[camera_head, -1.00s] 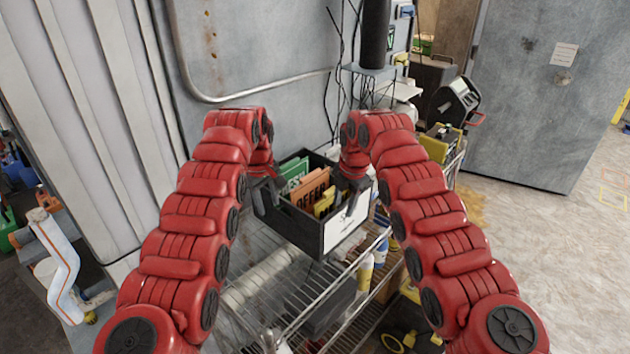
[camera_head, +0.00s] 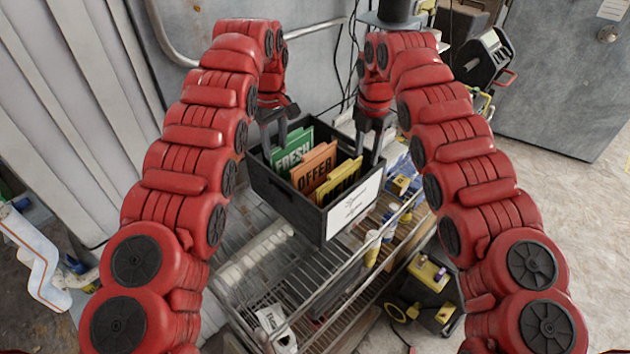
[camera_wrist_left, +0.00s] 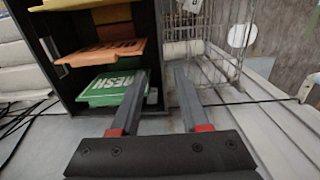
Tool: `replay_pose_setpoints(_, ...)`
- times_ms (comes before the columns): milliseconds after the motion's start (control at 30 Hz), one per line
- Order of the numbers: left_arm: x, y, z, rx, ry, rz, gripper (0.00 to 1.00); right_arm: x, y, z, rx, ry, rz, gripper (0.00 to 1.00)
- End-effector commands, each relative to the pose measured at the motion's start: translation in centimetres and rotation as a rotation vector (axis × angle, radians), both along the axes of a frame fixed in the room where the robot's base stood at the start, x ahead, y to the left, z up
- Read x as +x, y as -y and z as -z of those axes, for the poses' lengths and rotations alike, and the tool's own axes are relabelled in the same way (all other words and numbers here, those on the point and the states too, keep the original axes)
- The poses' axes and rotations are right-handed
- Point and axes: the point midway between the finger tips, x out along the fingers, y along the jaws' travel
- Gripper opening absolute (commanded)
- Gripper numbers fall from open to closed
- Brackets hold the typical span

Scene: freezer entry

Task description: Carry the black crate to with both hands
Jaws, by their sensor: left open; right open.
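The black crate (camera_head: 285,200) sits at the top of the wire rack in the head view, with a white label on its front right side. It holds upright green, orange and yellow cards. My left gripper (camera_head: 272,138) is open at the crate's left back rim. In the left wrist view, my left gripper's fingers (camera_wrist_left: 160,92) are apart, with the crate's side wall (camera_wrist_left: 159,45) appearing between them. My right gripper (camera_head: 369,152) is open at the crate's right back rim; whether its fingers straddle the wall is unclear.
The wire rack (camera_head: 262,305) below holds bottles and other goods. A black and yellow case (camera_head: 425,285) stands right of it. A grey wall (camera_head: 190,20) is close behind the crate. Open floor (camera_head: 545,205) lies to the right.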

Motion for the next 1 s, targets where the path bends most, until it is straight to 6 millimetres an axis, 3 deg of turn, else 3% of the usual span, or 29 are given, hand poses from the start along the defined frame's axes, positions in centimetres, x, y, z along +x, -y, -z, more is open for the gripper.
replay_pose_setpoints(167,-0.2,-0.2,2.1,0.002,-0.005,-0.003,0.45,-0.1,0.1,2.1,0.0,-0.004,0.002,0.45)
replay_pose_setpoints(700,-0.2,-0.2,12.9,0.001,-0.004,-0.003,0.45,-0.2,-0.1,12.7,0.003,-0.004,0.0,0.45)
replay_pose_setpoints(1000,-0.1,-0.1,16.2,0.001,-0.001,-0.003,0.45,0.0,0.0,16.1,0.002,0.001,0.001,0.45)
